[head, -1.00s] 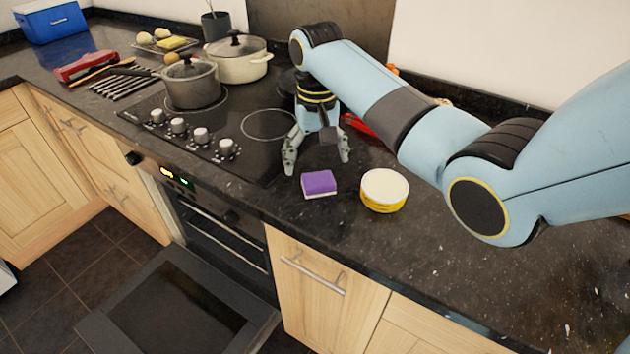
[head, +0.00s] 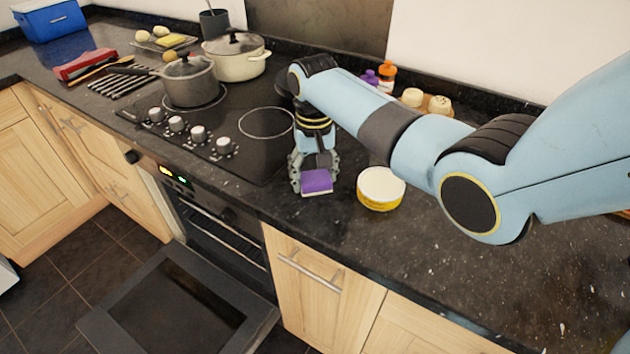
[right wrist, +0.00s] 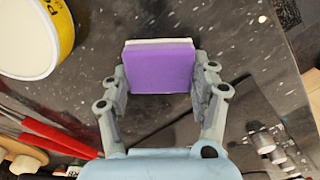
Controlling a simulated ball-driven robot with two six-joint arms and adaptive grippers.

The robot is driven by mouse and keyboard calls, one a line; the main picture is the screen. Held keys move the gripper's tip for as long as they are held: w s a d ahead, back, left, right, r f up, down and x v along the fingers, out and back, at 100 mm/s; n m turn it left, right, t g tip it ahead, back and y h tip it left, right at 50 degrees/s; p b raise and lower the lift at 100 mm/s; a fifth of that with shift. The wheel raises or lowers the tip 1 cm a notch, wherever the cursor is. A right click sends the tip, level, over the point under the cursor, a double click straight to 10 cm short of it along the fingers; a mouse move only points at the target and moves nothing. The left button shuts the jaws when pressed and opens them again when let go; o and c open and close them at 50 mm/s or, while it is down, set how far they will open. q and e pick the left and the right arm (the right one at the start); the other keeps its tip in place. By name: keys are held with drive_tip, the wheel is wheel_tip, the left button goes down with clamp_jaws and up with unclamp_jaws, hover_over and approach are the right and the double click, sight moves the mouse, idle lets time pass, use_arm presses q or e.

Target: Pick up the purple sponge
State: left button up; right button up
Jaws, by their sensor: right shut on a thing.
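The purple sponge (head: 317,182) has a white layer and is at the counter's front part, right of the hob, in the head view. In the right wrist view the sponge (right wrist: 159,68) sits between the two fingers. My right gripper (head: 315,180) is shut on it, with a finger against each side (right wrist: 160,85). I cannot tell whether the sponge touches the counter or is slightly above it. My left gripper is not in view.
A yellow and white tub (head: 381,188) stands close to the right of the sponge. The black hob (head: 258,150) with a grey pot (head: 190,85) and a cream pot (head: 238,62) lies to the left. The oven door (head: 180,308) hangs open below. The counter at the right front is clear.

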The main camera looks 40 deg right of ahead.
sight(316, 174)
drive_tip(key=shift+w+r, duration=0.1)
drive_tip(key=shift+r, duration=0.55)
wheel_tip(316, 174, up, 3)
drive_tip(key=shift+d, duration=0.15)
drive_tip(key=s+d+r, duration=0.1)
drive_tip(key=s+r, duration=0.1)
drive_tip(key=s, duration=0.1)
drive_tip(key=s+d+r, duration=0.2)
drive_tip(key=s, duration=0.2)
drive_tip(key=s+d+r, duration=0.2)
drive_tip(key=s, duration=0.1)
drive_tip(key=shift+s+d+r, duration=0.1)
drive_tip(key=shift+s+r, duration=0.15)
drive_tip(key=shift+r, duration=0.1)
